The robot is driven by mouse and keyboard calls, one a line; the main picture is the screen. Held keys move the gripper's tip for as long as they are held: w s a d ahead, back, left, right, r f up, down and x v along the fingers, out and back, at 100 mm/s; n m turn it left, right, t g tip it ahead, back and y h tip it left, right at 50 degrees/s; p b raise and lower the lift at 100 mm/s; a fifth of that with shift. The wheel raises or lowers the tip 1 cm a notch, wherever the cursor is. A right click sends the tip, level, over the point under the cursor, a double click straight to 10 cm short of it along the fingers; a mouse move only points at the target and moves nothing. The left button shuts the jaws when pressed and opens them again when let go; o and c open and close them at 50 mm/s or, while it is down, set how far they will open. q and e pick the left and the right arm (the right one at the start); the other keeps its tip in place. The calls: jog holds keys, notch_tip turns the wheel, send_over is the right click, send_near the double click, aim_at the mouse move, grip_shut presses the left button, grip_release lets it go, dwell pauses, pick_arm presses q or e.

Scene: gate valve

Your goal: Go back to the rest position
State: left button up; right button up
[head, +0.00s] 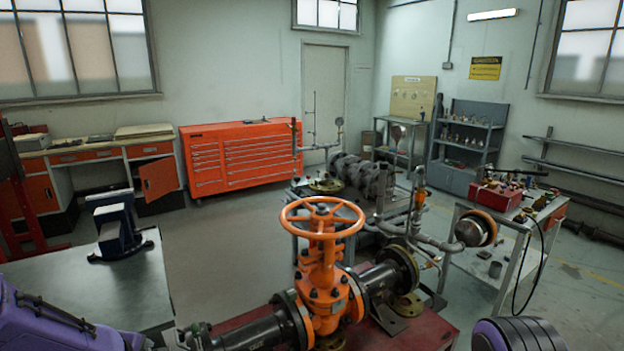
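The gate valve (325,265) stands upright in front of me, with an orange body and an orange spoked handwheel (322,217) on top. Its black pipe (255,335) runs to the lower left and another length runs to the right, on a dark red stand (415,333). Part of my purple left arm (45,325) shows at the lower left edge. A purple and black ribbed part of my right arm (520,335) shows at the bottom right. Neither arm touches the handwheel. I cannot make out either gripper in the picture.
A metal table with a dark vise (117,230) stands at left, close to my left arm. A cart with a red toolbox (495,195) stands at right. Pipework and a pump (360,175) are behind the valve. Open floor lies before the orange tool cabinet (240,155).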

pick_arm(q)
jog(key=s+d+f+m+y+b, duration=0.2)
jog(key=s+f+m+b, duration=0.15)
jog(key=s+f, duration=0.4)
jog(key=s+d+f+m+y+b, duration=0.15)
jog(key=s+f+m, duration=0.3)
jog(key=f, duration=0.55)
jog(key=s+d+f+m+g+b, duration=0.1)
jog(key=s+d+f+b, duration=0.1)
jog(key=s+f, duration=0.4)
jog(key=s+d+f+m+g+h+b, duration=0.1)
jog(key=s+f, duration=0.4)
jog(key=s, duration=0.8)
jog(key=shift+d+f+m+g+b, duration=0.4)
jog(key=shift+d+g+b, duration=0.25)
jog(key=shift+d, duration=0.25)
